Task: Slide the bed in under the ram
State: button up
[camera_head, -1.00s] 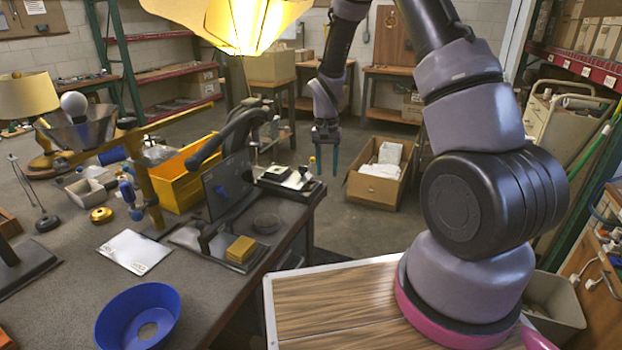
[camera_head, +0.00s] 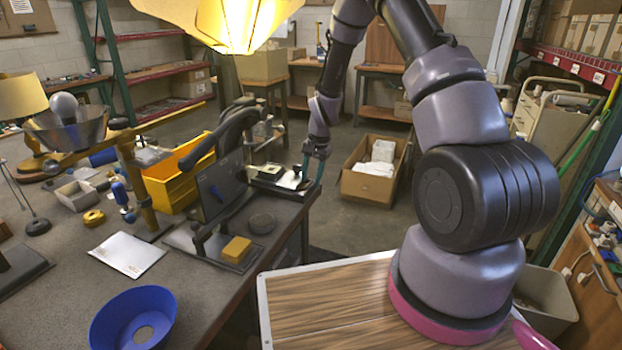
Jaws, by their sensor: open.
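My gripper (camera_head: 311,172), with teal fingers, points down at the right end of a low dark bed (camera_head: 268,188) at the bench's far right edge. One finger shows clearly on the bed's right side; the other is partly hidden. The jaws look apart, and I cannot tell whether they touch the bed. A pale plate (camera_head: 278,177) and small parts lie on the bed. Just behind it stands a small upright press-like frame (camera_head: 262,148). The ram cannot be made out clearly there; a large dark curved arm (camera_head: 222,137) partly blocks the view.
A yellow bin (camera_head: 172,188) and a blue bowl (camera_head: 132,320) are also on the bench (camera_head: 60,270). A cardboard box (camera_head: 368,186) stands on the floor beyond.

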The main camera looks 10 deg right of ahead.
jog(key=shift+f, duration=0.25)
grip_shut()
jog(key=shift+a, duration=0.1)
dwell(1.2)
